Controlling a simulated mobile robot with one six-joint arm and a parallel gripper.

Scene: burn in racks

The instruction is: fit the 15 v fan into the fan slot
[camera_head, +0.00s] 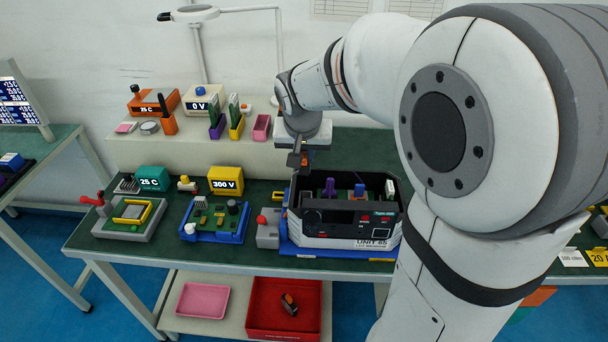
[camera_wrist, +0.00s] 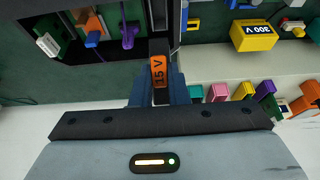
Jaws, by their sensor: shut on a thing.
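The 15 V fan (camera_wrist: 158,72) is a dark block with an orange "15 V" label. My gripper (camera_wrist: 159,92) is shut on it, with one blue-grey finger on each side. In the head view my gripper (camera_head: 300,150) holds the fan (camera_head: 297,160) above the back left corner of the open black chassis marked UNIT 65 (camera_head: 340,241). In the wrist view the chassis (camera_wrist: 60,82) lies at the upper left, beside the fan. I cannot make out the fan slot; the chassis wall and the fan hide part of the interior.
Purple (camera_head: 329,188) and blue (camera_head: 359,190) parts stand up inside the chassis. Left of it are a red-knobbed grey block (camera_head: 267,232), a blue board tray (camera_head: 215,222) and a yellow 300 V box (camera_head: 226,180). Coloured bins (camera_head: 262,128) stand on the raised shelf behind.

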